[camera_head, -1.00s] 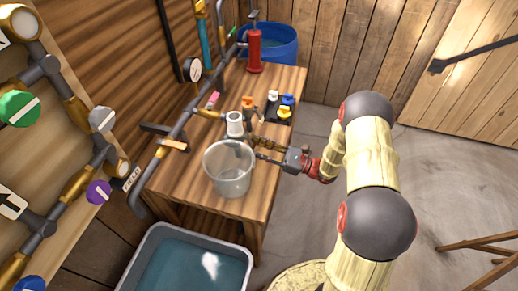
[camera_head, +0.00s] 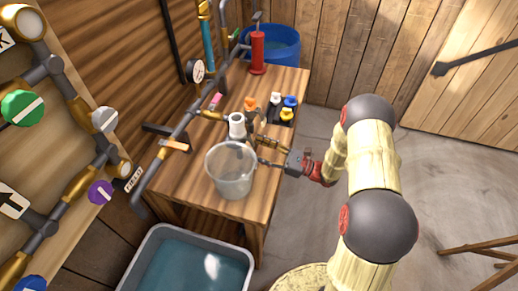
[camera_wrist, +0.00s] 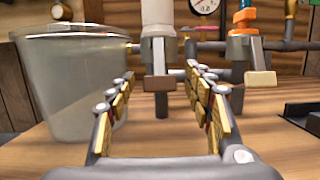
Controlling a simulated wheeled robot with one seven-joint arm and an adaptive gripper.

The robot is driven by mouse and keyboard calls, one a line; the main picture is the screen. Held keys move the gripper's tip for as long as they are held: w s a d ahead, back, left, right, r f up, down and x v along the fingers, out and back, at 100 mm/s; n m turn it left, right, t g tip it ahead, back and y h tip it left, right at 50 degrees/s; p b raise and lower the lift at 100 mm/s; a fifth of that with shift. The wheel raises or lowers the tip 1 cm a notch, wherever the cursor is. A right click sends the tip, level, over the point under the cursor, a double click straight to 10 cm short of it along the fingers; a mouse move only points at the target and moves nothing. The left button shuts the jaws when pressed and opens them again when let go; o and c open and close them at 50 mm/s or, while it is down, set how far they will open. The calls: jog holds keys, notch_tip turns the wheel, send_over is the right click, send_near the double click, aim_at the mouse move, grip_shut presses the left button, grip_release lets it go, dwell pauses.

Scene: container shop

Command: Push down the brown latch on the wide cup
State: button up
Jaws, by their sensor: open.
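The wide translucent grey cup (camera_head: 230,178) stands near the table's front edge; in the wrist view it (camera_wrist: 75,90) fills the left side. A brown block-like latch (camera_wrist: 161,84) ends a grey lever on a white-topped container (camera_wrist: 158,30) right of the cup. That container also shows behind the cup in the head view (camera_head: 237,126). I cannot tell whether this latch belongs to the wide cup. My gripper (camera_head: 260,150) is open, just right of the cup. In the wrist view its fingers (camera_wrist: 159,74) frame the brown latch, with nothing held.
An orange-topped container (camera_wrist: 246,45) with a tan-tipped lever stands further right. Several coloured bottles (camera_head: 288,110) stand behind on the wooden table (camera_head: 190,185). Pipes with a gauge (camera_head: 197,70) run along the left. A water-filled tub (camera_head: 190,262) is below the front edge.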

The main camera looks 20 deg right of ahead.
jog(key=v, duration=1.2)
